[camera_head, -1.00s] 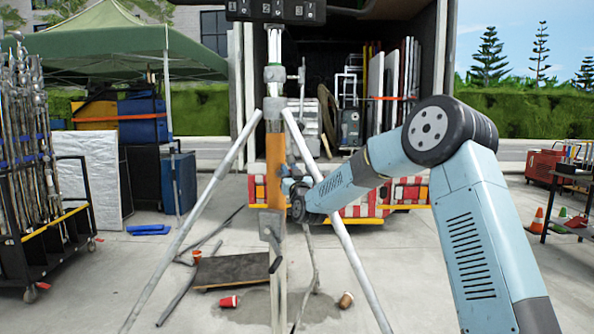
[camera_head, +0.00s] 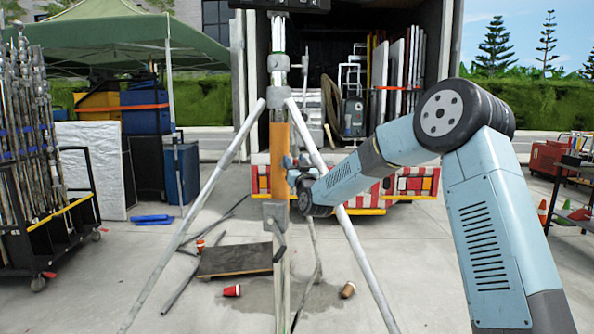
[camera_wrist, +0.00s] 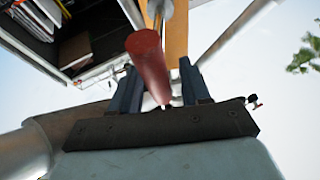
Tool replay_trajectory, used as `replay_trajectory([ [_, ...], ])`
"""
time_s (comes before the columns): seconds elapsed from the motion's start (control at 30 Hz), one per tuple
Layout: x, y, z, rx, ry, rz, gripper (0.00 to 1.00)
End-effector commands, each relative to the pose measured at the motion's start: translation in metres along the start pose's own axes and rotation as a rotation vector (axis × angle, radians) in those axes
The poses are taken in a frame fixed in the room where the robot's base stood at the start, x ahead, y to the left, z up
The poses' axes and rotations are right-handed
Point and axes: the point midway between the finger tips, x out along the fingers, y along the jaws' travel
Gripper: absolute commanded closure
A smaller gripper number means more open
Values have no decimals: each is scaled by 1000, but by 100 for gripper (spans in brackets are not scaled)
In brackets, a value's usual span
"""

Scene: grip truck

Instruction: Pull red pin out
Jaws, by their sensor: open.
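The red pin (camera_wrist: 148,62) shows in the wrist view as a dark red cylinder between the two dark fingers of my gripper (camera_wrist: 160,78). The fingers stand apart, with a visible gap to the right of the pin. I cannot tell whether either finger touches it. In the head view my gripper (camera_head: 288,163) is beside the orange section (camera_head: 279,155) of an upright pole with slanted pale legs (camera_head: 228,160). The pin cannot be made out there. The orange section also shows behind the pin in the wrist view (camera_wrist: 176,38).
A truck with a red-and-white bumper (camera_head: 405,188) stands behind the pole. A cart of poles (camera_head: 40,215) is at left, and a dark table (camera_head: 577,172) at right.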

Motion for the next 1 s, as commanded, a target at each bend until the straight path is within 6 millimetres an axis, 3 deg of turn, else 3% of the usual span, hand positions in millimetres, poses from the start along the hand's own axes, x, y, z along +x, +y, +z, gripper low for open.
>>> replay_trajectory([
  [0.17,-21,0,0,-1,-2,0,54],
  [0.7,-119,0,2,0,-2,0,54],
  [1.0,-136,0,1,0,-1,-1,54],
])
